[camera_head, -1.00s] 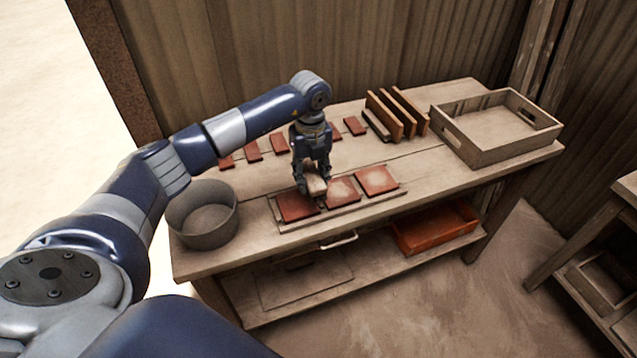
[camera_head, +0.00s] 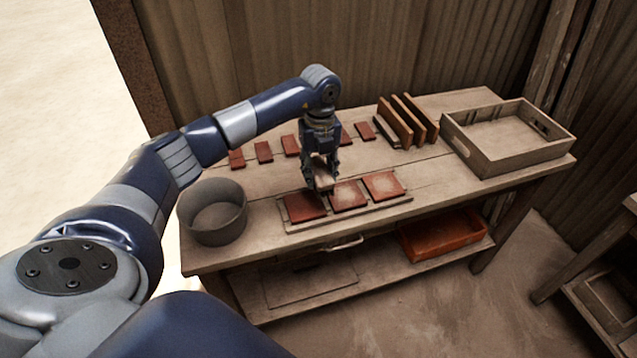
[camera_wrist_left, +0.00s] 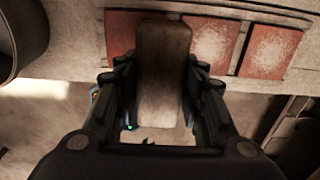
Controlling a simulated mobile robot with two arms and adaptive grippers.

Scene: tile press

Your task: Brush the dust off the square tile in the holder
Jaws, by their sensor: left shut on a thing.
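A pale wooden holder (camera_head: 293,226) lies near the table's front edge with three square red tiles in a row. The left tile (camera_head: 304,206) looks plain red. The middle tile (camera_head: 349,195) and right tile (camera_head: 384,186) carry pale dusty patches, which also show in the wrist view on the middle tile (camera_wrist_left: 211,43) and right tile (camera_wrist_left: 269,51). My left gripper (camera_head: 321,181) is shut on a wooden block-shaped brush (camera_wrist_left: 162,75), over the back of the left and middle tiles. Bristles, and any contact with a tile, are hidden. My right gripper is out of view.
A round grey bowl (camera_head: 212,212) stands left of the holder. Several small red tiles (camera_head: 264,151) lie in a back row. Upright boards (camera_head: 403,122) and an open wooden crate (camera_head: 507,148) stand at the back right. An orange tray (camera_head: 448,232) sits on the lower shelf.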

